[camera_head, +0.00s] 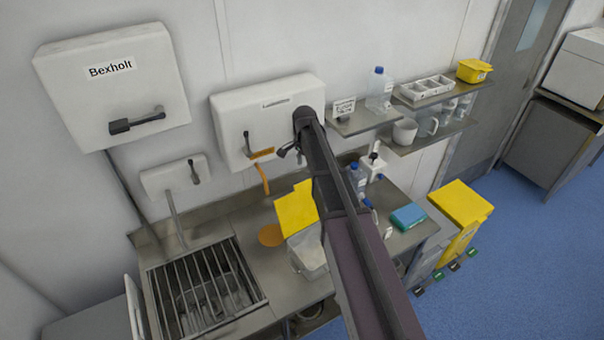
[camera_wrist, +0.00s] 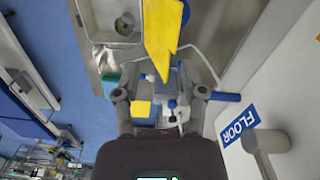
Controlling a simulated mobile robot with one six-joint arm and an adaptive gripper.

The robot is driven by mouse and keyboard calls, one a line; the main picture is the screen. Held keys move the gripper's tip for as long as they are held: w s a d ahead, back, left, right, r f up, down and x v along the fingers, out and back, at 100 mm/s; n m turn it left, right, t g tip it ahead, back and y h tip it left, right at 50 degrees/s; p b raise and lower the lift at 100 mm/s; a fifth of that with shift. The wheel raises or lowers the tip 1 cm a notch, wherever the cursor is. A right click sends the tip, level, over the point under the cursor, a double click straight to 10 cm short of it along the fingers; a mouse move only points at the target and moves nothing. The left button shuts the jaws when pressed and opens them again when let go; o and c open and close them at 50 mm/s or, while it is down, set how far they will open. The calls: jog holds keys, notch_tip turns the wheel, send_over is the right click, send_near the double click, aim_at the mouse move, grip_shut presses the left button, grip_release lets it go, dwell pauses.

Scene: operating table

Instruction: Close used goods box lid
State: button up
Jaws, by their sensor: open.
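The used goods box (camera_head: 309,254) is a pale, see-through tub on the steel counter, left of my arm in the head view. Its yellow lid (camera_head: 296,209) stands raised at the back of the tub, so the box is open. My arm hides part of the box's right side. In the wrist view, the yellow lid (camera_wrist: 162,38) shows edge-up beyond my gripper (camera_wrist: 158,78), between the lines of its two fingers. The pale tub (camera_wrist: 101,24) is at the upper left there. The fingers are spread with nothing held.
A sink grate (camera_head: 205,290) lies left of the box. A wall dispenser (camera_head: 268,118) hangs behind it. A yellow bin (camera_head: 462,207) stands beyond the counter. A FLOOR sign (camera_wrist: 250,123) is on the wall at right.

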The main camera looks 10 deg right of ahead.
aim_at(302, 184)
jog(key=shift+w+r+m+p, duration=0.6)
jog(key=shift+w+r, duration=0.45)
jog(key=shift+w, duration=0.2)
jog(key=shift+f, duration=0.2)
notch_tip(302, 184, down, 14)
jog(key=b, duration=1.4)
jog(key=shift+r, duration=0.25)
grip_shut()
jog(key=shift+a, duration=0.25)
jog(key=shift+s+d, duration=0.1)
jog(key=shift+d, duration=0.05)
jog(key=shift+s+d+r, duration=0.1)
